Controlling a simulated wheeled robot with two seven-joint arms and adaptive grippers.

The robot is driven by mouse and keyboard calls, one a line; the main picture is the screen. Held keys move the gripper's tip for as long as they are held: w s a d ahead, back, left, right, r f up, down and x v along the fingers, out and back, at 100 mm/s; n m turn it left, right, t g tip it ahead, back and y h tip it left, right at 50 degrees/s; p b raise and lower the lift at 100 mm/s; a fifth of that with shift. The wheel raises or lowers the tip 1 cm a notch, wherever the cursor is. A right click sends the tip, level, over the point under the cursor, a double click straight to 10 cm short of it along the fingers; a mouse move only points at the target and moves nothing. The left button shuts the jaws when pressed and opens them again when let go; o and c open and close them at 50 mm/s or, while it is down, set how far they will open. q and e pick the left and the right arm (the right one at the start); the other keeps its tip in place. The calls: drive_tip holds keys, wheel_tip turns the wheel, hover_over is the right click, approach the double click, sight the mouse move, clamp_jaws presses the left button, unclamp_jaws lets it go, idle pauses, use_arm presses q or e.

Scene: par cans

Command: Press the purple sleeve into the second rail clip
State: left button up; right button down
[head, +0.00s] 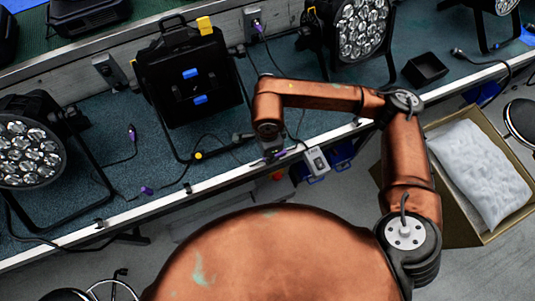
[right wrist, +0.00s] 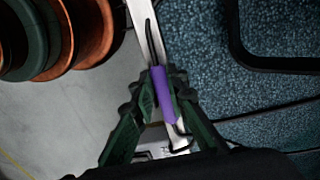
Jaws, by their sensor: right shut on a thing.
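My right gripper (head: 275,151) is at the white front rail (head: 235,172) of the table. In the right wrist view its green fingers (right wrist: 161,80) are shut on a purple sleeve (right wrist: 163,100) with a black cable running out of both ends. The sleeve lies along the line of the white rail (right wrist: 143,22); the height between them cannot be told. In the head view the held sleeve (head: 282,154) is a small purple patch. Dark rail clips show at the left (head: 100,223) and middle left (head: 188,188). Any clip under the gripper is hidden. My left gripper is out of view.
Par cans stand at the left (head: 28,150), centre (head: 195,85) and back right (head: 362,30). Other purple-sleeved cables lie on the table (head: 147,190) and hang from a wall socket (head: 259,27). A grey box (head: 316,161) hangs by the rail. An open carton (head: 505,228) stands at right.

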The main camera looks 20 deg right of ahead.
drive_tip(key=shift+s+f, duration=0.1)
drive_tip(key=shift+f, duration=0.2)
drive_tip(key=c, duration=1.8)
unclamp_jaws()
drive_tip(key=shift+r, duration=0.1)
drive_tip(key=shift+r, duration=0.1)
drive_tip(key=r, duration=1.1)
drive_tip(key=shift+w+r, duration=0.2)
drive_tip(key=shift+r, duration=0.2)
